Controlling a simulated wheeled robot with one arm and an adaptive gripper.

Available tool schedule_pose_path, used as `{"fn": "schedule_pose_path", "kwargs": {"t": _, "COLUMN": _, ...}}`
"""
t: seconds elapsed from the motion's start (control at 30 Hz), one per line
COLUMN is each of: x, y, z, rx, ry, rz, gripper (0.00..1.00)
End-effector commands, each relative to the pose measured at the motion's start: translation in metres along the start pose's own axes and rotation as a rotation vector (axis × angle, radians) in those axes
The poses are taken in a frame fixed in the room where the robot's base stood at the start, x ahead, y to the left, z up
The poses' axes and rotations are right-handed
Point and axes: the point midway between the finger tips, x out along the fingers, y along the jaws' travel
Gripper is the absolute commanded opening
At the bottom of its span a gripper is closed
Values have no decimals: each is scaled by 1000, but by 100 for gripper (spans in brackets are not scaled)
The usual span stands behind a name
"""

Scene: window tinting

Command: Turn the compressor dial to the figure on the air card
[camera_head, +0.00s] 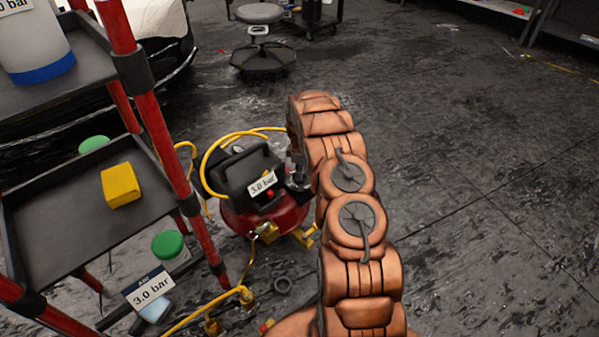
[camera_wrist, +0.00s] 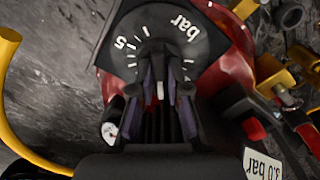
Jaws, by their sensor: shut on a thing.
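The red compressor (camera_head: 285,217) stands on the floor in the head view, with a black top and a label reading 3.0 bar (camera_head: 262,182). In the wrist view the black dial face (camera_wrist: 125,62) shows a 5, white ticks and the word bar. My gripper (camera_wrist: 160,88) is shut on the dial's knob, and a white mark shows between the fingertips. Most of the knob and the figures behind the fingers are hidden. In the head view my arm hides the dial.
A red-framed cart (camera_head: 75,205) with a yellow sponge (camera_head: 121,185) stands close on the left. A yellow hose (camera_head: 207,165) loops around the compressor's left side. A stool (camera_head: 261,50) stands behind. The floor on the right is clear.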

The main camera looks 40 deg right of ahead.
Motion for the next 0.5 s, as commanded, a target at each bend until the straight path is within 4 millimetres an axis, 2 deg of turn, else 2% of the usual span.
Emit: {"fn": "schedule_pose_path", "kwargs": {"t": 0.5, "x": -2, "y": -1, "z": -1, "rx": 359, "ry": 0, "rz": -1, "gripper": 0}}
